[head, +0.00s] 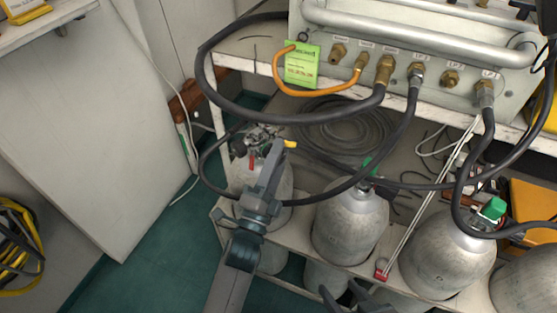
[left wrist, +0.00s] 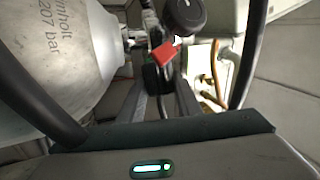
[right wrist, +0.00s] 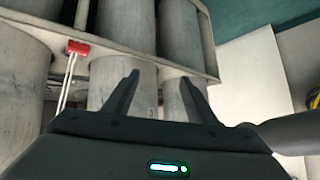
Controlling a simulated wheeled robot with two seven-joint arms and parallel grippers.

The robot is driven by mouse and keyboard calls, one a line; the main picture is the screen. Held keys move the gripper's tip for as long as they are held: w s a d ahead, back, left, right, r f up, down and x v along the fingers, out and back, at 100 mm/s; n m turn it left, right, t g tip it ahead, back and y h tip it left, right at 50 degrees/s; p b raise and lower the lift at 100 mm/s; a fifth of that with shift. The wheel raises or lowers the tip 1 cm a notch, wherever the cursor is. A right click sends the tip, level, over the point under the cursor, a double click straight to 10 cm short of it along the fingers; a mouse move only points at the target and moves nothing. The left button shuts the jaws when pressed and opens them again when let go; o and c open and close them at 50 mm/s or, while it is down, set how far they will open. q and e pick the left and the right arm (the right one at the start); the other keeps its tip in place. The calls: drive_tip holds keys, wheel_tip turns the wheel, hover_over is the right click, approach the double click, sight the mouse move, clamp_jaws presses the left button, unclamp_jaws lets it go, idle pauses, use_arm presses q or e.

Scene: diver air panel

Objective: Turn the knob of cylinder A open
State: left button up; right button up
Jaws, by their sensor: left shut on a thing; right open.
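The leftmost grey cylinder (head: 285,183) stands on the rack's lower shelf, with its valve fittings (head: 262,137) and a red tag (head: 251,162) at its top. No letter is readable on it. My left gripper (head: 272,160) is at this valve. In the left wrist view its fingers are shut on a dark knob (left wrist: 157,78), partly hidden between the fingertips. The red tag (left wrist: 164,51) and a round black part (left wrist: 185,14) are just beyond. My right gripper (head: 342,297) is low at the bottom edge; in the right wrist view (right wrist: 158,88) it is open and empty.
More cylinders (head: 350,225) stand to the right, two with green knobs (head: 493,208). Black hoses (head: 290,118) hang from the panel (head: 420,58) and loop around the valves. White rods with a red end (head: 381,274) lean between cylinders.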

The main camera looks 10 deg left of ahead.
use_arm(q)
drive_tip(key=shift+f+b, duration=0.2)
drive_tip(key=shift+b, duration=0.25)
drive_tip(key=shift+r+t, duration=0.1)
drive_tip(key=shift+t, duration=0.2)
use_arm(e)
drive_tip(key=w+a+r+t+y, duration=0.1)
drive_tip(key=w+a+r+t, duration=0.1)
drive_tip(key=w+r+t, duration=0.1)
drive_tip(key=shift+w+r, duration=0.15)
drive_tip(key=shift+r, duration=0.65)
use_arm(q)
drive_tip(key=o, duration=1)
drive_tip(key=shift+o, duration=0.2)
drive_tip(key=shift+s, duration=0.15)
